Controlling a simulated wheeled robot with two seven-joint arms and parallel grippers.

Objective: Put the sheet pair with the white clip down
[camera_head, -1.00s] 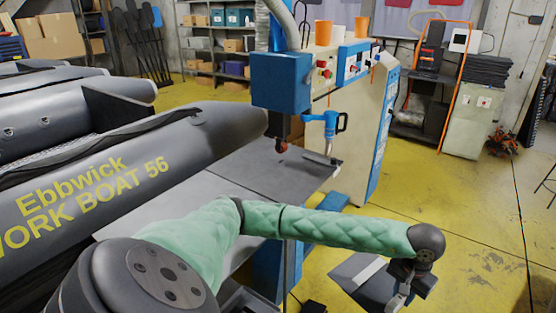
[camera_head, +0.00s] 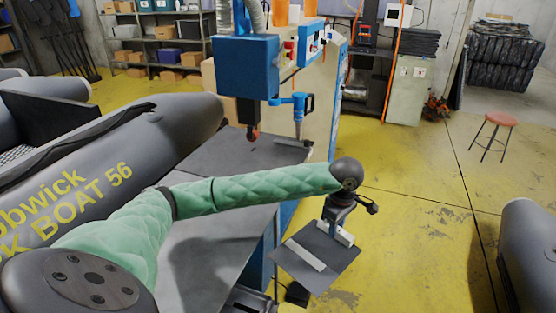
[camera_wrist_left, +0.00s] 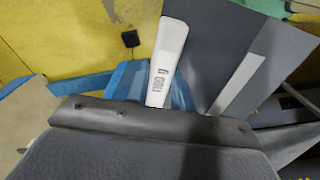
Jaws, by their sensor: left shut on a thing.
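My left gripper (camera_head: 340,220) is shut on the sheet pair (camera_head: 318,262), a dark grey flat piece with a pale strip across it. The white clip (camera_head: 342,236) is at the edge of the sheets, right by the gripper. The pair hangs in the air over the floor, right of the grey worktable (camera_head: 215,245). In the left wrist view the white clip (camera_wrist_left: 168,50) carries printed marks, and the grey sheet (camera_wrist_left: 210,45) lies beside it with its pale strip. The fingertips are mostly hidden. My right gripper is out of view.
A blue and cream machine (camera_head: 245,75) overhangs the table's far end. A grey inflatable boat (camera_head: 160,130) lies along the table's left side. At right, a red stool (camera_head: 500,120) and a dark grey rounded form (camera_head: 530,240) flank clear yellow floor.

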